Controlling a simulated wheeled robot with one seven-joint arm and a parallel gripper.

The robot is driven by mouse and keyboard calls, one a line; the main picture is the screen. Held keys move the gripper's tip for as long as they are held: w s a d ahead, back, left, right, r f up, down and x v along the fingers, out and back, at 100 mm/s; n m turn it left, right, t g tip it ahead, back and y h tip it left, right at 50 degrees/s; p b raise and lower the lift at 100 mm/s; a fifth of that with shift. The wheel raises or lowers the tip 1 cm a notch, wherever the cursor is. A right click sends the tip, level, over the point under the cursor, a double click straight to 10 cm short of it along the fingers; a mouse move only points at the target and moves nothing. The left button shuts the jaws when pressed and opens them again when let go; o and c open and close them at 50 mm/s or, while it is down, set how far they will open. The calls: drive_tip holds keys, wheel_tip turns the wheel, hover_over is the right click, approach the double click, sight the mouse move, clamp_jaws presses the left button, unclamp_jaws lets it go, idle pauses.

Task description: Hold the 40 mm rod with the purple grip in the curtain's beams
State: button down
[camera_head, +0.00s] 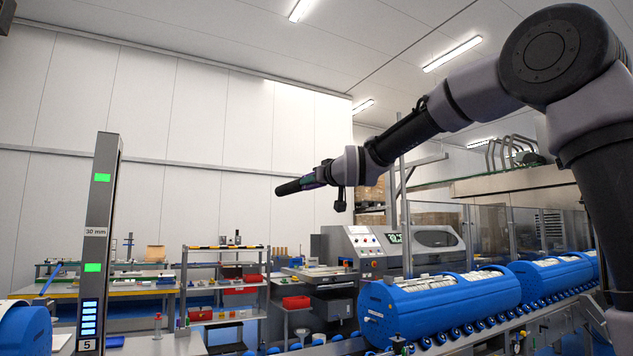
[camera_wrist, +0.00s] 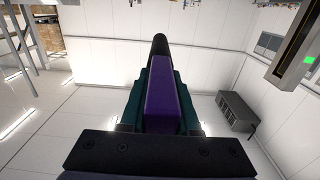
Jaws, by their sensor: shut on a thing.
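My gripper (camera_head: 318,177) is shut on the purple grip (camera_wrist: 161,105) of a dark rod (camera_head: 289,187). In the head view the rod points left and slightly down, held in the air. In the wrist view the black rod (camera_wrist: 160,47) extends away past the fingers. The curtain post (camera_head: 99,240) stands at the left of the head view. It has two green lights, a "30 mm" label, a lit blue panel and a "5" at its base. The rod tip is apart from the post, to its right in the picture. The post also shows at the right edge of the wrist view (camera_wrist: 298,48).
Blue tubs (camera_head: 440,305) with white contents sit on a roller conveyor at lower right. A grey machine with a control panel (camera_head: 365,240) stands behind. Workbenches and shelves with red bins (camera_head: 296,302) line the back. The air between rod and post looks clear.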

sight(323, 186)
drive_tip(key=shift+x, duration=6.8)
drive_tip(key=shift+a, duration=0.1)
drive_tip(key=shift+s+r, duration=0.1)
drive_tip(key=v, duration=2)
